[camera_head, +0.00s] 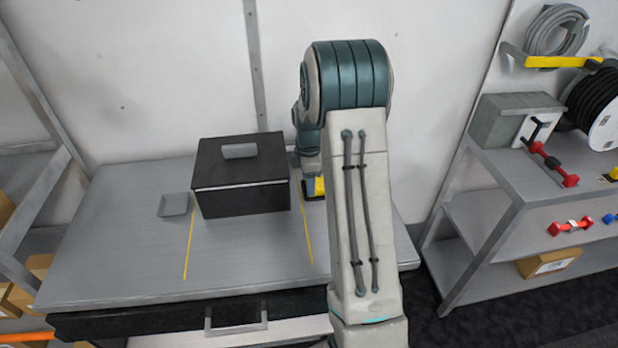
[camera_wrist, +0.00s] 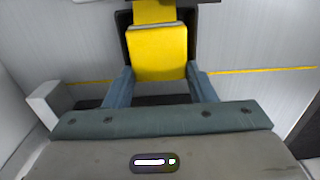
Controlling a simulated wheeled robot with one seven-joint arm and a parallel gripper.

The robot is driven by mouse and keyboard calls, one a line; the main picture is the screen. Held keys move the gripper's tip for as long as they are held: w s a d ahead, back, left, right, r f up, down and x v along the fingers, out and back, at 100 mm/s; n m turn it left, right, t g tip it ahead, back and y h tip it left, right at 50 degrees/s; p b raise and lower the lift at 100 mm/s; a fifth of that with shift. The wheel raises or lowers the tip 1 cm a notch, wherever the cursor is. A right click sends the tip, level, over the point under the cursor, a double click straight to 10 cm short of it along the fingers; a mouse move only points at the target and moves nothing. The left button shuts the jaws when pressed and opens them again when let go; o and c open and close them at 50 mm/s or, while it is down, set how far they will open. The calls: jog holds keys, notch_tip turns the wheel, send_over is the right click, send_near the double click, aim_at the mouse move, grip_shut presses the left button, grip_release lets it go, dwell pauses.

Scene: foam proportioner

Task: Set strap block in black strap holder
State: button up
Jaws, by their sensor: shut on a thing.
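The yellow strap block (camera_wrist: 158,54) sits between the two fingers of my gripper (camera_wrist: 160,72) in the wrist view. My gripper is shut on it. A black holder (camera_wrist: 208,42) shows around the block's far part and beside it. I cannot tell from this view whether the block rests fully in it. In the head view, a bit of the yellow block (camera_head: 319,186) and the black holder's edge (camera_head: 312,199) show at the table, right of the black box. My arm hides most of them and the gripper.
The black box (camera_head: 242,198) stands on the grey table (camera_head: 120,250), left of my arm. A small grey tray (camera_head: 174,205) lies left of the box. Yellow lines mark the tabletop. A shelf (camera_head: 520,172) with cable reels stands at right. The table's front left is clear.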

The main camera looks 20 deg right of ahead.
jog(key=shift+f+b, duration=0.4)
jog(key=shift+f, duration=0.05)
jog(key=o, duration=1)
jog(key=shift+r, duration=0.2)
